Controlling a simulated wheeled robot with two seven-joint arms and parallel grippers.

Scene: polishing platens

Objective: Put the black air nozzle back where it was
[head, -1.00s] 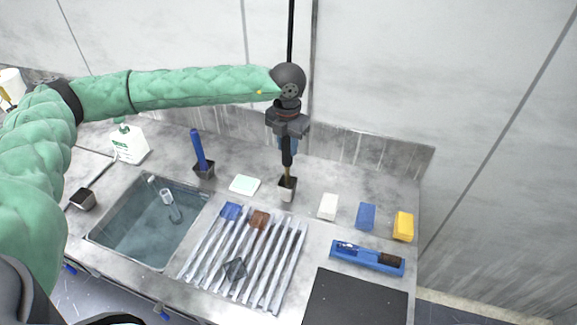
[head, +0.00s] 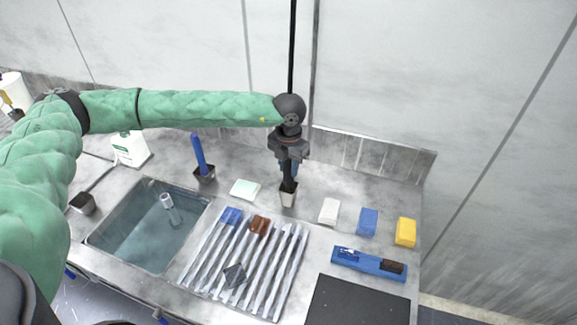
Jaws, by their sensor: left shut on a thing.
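My left gripper (head: 289,168) points down at the back of the counter, shut on the black air nozzle (head: 288,186). The nozzle is upright, and its lower end is in the mouth of a small pale, square holder cup (head: 288,199). The brass-coloured tip is hidden inside the cup. How deep the nozzle sits, and whether it touches the bottom, I cannot tell. A black hose (head: 293,60) runs up behind the gripper. My right gripper is not in view.
White (head: 329,211), blue (head: 367,222) and yellow (head: 405,232) blocks stand right. A ribbed rack (head: 206,274) and water-filled sink (head: 127,235) lie in front.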

